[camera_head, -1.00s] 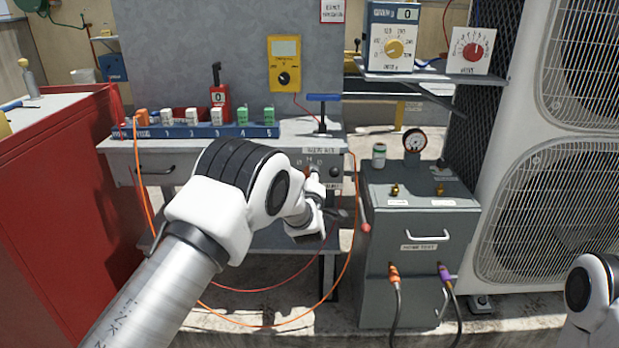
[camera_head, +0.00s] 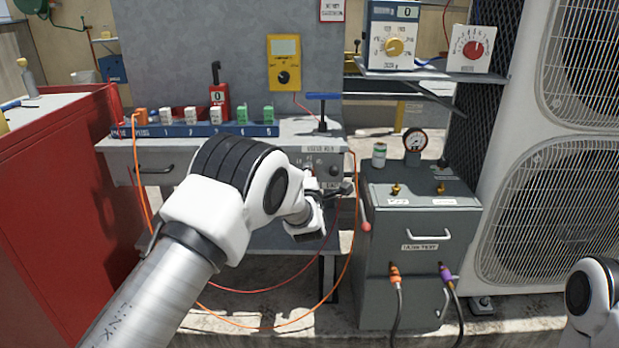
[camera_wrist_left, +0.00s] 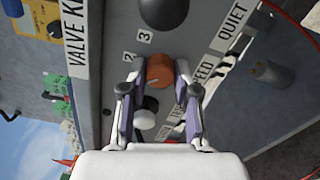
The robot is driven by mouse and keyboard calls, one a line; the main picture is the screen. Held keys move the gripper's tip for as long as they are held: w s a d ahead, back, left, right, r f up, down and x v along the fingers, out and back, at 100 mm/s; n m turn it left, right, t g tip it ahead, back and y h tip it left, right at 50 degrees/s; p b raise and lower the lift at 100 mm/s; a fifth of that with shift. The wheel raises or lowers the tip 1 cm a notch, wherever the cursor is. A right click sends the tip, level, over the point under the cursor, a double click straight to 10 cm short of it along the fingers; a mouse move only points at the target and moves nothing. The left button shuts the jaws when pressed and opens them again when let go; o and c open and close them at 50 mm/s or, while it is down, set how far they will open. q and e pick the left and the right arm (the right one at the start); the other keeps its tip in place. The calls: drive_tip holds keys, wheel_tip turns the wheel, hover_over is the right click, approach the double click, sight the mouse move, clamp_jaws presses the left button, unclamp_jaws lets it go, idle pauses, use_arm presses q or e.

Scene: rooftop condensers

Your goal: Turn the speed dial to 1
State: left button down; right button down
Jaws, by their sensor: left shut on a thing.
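The speed dial (camera_wrist_left: 159,69) is a round orange-brown knob on the grey panel in the left wrist view. The numbers 2 and 3 are printed beside it, and a partly covered SPEED label (camera_wrist_left: 203,70) is on its other side. My left gripper (camera_wrist_left: 157,77) is shut on the dial, with one finger on each side. I cannot tell which number the dial points to. In the head view, my left gripper (camera_head: 322,190) is at the bench's front panel, and the wrist largely hides the dial. My right gripper is out of view.
A dark round knob (camera_wrist_left: 163,12) and a pale round knob (camera_wrist_left: 146,112) flank the dial. A grey cabinet (camera_head: 418,275) with hoses stands right of the bench. A red cabinet (camera_head: 55,200) is at the left. An orange cable (camera_head: 270,325) loops below the bench.

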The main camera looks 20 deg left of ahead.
use_arm(q)
drive_tip(key=shift+n, duration=0.5)
drive_tip(key=c, duration=0.9)
unclamp_jaws()
drive_tip(key=shift+o, duration=0.2)
drive_tip(key=v, duration=1.2)
